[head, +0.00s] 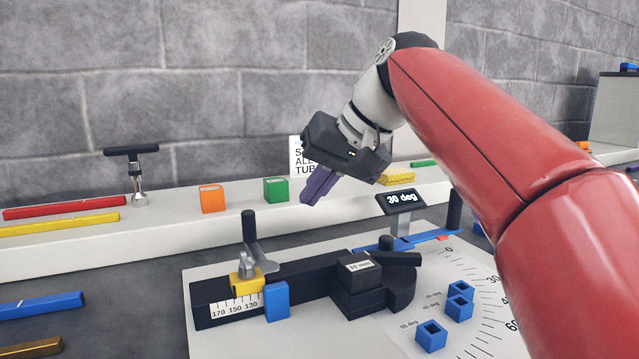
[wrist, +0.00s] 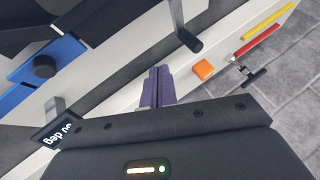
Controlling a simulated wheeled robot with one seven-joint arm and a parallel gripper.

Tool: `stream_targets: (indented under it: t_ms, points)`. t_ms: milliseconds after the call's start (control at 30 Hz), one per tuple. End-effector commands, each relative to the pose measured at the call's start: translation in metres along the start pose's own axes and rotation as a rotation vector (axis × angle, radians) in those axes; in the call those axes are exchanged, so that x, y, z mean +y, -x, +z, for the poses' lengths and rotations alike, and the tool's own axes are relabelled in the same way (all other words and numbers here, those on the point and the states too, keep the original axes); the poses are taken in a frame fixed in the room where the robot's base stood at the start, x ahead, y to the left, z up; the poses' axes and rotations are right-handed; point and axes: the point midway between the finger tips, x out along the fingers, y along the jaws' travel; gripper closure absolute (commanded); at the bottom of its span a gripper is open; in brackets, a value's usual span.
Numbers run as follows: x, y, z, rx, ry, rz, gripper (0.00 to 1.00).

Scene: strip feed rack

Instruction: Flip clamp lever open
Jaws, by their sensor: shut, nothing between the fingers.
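The clamp lever has an upright black handle (head: 249,226) on a grey metal arm, above a yellow block (head: 247,282) on the black rail (head: 310,288). In the wrist view a black handle (wrist: 188,38) that looks like the lever shows beyond my fingertips, up and to the right. My gripper (head: 309,198) has purple fingers, pressed together and empty. They hang in the air above and to the right of the lever in the head view, apart from it. The fingers also show in the wrist view (wrist: 157,72).
A blue block (head: 276,300) stands beside the yellow one. A black "10 mm" block (head: 359,271), a "30 deg" display (head: 401,201) and blue hollow pieces (head: 431,335) lie to the right. Orange (head: 212,199) and green (head: 276,190) blocks sit on the back ledge.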

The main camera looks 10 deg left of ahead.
Motion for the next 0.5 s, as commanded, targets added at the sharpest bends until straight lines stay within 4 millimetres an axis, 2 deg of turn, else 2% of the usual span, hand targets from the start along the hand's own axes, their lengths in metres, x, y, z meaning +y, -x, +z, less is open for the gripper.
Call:
stream_targets:
  t_ms: [33,233,300,500]
  points:
    - [0.001,-0.015,0.002,-0.005,0.001,-0.001,1.00]
    - [0.001,-0.056,0.002,-0.005,0.000,-0.001,1.00]
    - [-0.013,-0.059,0.000,-0.002,0.005,-0.002,1.00]
    - [-0.031,-0.069,0.000,-0.001,0.002,0.000,1.00]
